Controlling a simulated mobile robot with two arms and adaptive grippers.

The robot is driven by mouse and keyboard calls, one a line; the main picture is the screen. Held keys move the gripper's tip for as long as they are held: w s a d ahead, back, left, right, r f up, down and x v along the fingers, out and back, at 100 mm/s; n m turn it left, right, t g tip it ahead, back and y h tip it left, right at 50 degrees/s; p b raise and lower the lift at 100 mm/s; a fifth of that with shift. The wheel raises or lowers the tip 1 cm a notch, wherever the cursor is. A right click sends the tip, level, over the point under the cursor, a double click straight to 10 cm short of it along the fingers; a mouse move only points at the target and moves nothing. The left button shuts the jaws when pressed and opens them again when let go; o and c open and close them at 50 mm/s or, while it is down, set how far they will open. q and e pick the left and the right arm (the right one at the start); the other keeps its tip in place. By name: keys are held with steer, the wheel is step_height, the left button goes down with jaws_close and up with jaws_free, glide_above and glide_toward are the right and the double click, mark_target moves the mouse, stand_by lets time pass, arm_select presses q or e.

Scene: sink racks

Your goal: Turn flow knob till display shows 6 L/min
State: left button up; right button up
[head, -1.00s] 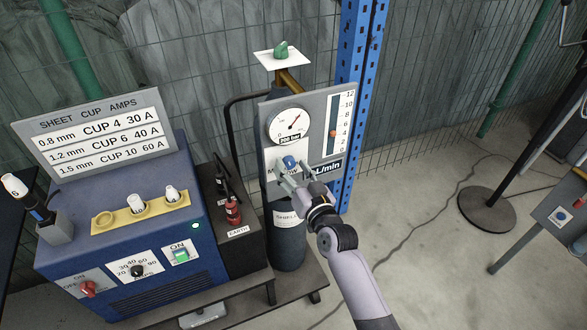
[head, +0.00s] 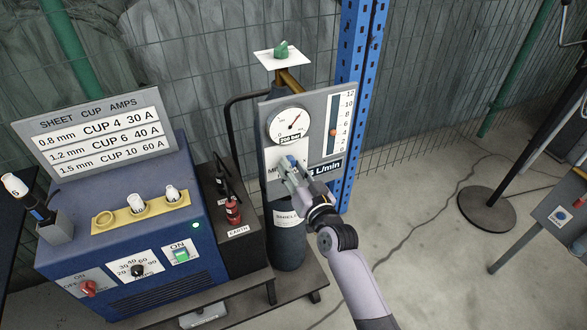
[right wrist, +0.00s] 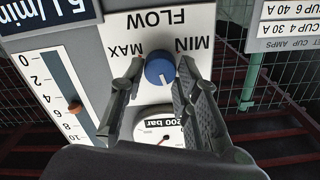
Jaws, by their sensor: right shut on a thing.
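The blue flow knob (right wrist: 161,70) sits on the white FLOW plate, between the MIN and MAX marks. My right gripper (right wrist: 160,82) is shut on the knob, one finger on each side. In the head view the right gripper (head: 288,168) hides much of the knob. The dark L/min display (head: 326,168) is beside the gripper; in the right wrist view (right wrist: 45,18) it is upside down and cut by the frame edge, and its digit looks like 5. My left gripper is not in view.
A pressure gauge (head: 289,126) sits just above the knob. The grey panel stands before a gas cylinder (head: 289,245). A blue welding machine (head: 120,225) is to the left, a blue post (head: 357,90) to the right.

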steer(key=shift+m, duration=0.5)
steer(key=o, duration=1.2)
steer(key=shift+c, duration=0.2)
steer(key=v, duration=1.2)
